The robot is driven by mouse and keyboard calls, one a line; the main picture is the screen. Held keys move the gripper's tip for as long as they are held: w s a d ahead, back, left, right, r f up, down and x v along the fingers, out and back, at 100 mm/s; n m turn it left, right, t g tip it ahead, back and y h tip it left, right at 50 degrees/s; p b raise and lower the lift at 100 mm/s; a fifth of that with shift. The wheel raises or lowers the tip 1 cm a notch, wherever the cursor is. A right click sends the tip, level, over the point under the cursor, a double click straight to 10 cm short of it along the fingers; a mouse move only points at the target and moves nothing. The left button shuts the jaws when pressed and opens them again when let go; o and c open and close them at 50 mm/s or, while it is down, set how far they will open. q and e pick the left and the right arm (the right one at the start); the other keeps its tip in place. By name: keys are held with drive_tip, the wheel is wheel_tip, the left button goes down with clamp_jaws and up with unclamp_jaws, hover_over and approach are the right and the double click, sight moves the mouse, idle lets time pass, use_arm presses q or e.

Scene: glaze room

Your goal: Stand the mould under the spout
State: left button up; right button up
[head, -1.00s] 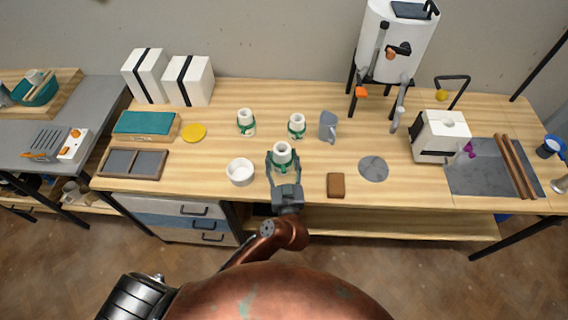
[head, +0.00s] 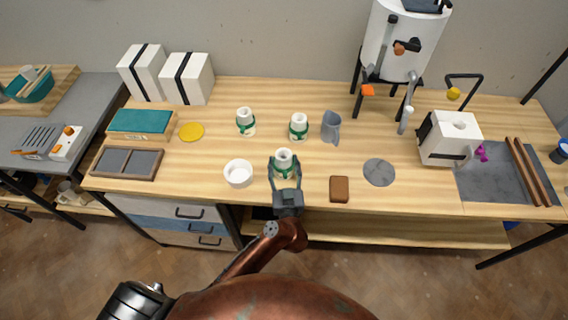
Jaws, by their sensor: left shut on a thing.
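A small white mould (head: 284,156) with a green band stands upright in my left gripper (head: 284,168), near the front middle of the bench. The gripper is shut on it, with one finger on each side. I cannot tell whether its base touches the wood. Two like pieces, a left one (head: 245,116) and a right one (head: 299,121), stand behind it. The white tank (head: 400,45) stands on black legs at the back right; a grey pipe (head: 407,105), perhaps its spout, hangs at its front. My right gripper is out of view.
A white bowl (head: 238,173) is left of the held mould. A brown block (head: 339,189) and a grey disc (head: 379,172) lie to its right. A white block (head: 447,138) stands further right.

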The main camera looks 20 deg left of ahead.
use_arm(q)
drive_tip(key=o, duration=1.3)
drive_tip(key=shift+f, duration=0.1)
drive_tip(key=shift+c, duration=0.2)
